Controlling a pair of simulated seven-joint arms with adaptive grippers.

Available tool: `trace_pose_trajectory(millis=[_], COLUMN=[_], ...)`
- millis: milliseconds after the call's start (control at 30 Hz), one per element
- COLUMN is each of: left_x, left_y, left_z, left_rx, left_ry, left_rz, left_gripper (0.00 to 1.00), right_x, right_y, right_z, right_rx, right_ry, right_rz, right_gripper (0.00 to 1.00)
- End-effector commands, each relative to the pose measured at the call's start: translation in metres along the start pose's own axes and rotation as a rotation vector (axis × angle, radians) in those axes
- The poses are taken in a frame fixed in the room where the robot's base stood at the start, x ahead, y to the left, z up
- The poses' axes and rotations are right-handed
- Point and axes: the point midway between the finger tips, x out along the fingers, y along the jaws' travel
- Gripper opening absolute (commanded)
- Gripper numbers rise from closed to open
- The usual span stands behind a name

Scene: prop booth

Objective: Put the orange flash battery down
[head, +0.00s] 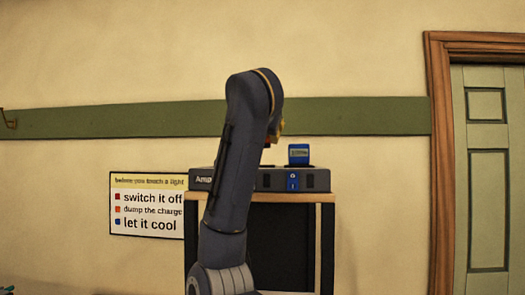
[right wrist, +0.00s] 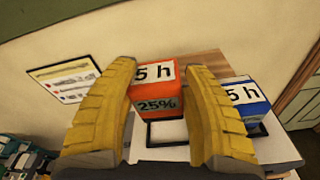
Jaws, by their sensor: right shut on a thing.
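My right gripper (right wrist: 164,88) has yellow ribbed fingers and is shut on the orange flash battery (right wrist: 157,95), which reads "5 h" and "25%". In the head view my arm hides the battery and nearly all of this gripper. A blue battery (head: 298,154) stands upright on the dark charger (head: 318,180), above a blue marked patch. It also shows in the right wrist view (right wrist: 247,99), just right of the right finger. I cannot tell whether the orange battery touches the surface beneath it. My left gripper is not in view.
The charger sits on a stand with a wooden-edged top (head: 328,198). A wall sign (head: 147,204) hangs left of it, and a green door (head: 487,170) is at the far right. Several small items (right wrist: 25,155) show at lower left in the wrist view.

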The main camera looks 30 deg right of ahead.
Motion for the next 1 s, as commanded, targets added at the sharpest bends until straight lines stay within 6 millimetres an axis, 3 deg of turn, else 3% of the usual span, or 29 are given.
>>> trace_pose_trajectory(millis=[367, 633, 1000], left_x=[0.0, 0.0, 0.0], left_y=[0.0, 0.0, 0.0], left_z=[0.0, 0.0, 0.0], left_rx=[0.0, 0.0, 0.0], left_ry=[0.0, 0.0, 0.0], left_rz=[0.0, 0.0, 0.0], left_gripper=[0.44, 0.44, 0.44], right_x=[0.003, 0.006, 0.007], right_y=[-0.005, -0.015, -0.016], right_z=[-0.018, -0.045, -0.049], right_rx=[0.0, 0.0, 0.0], right_ry=[-0.001, -0.001, -0.001], right_rz=[0.001, 0.002, 0.002], right_gripper=[0.03, 0.03, 0.03])
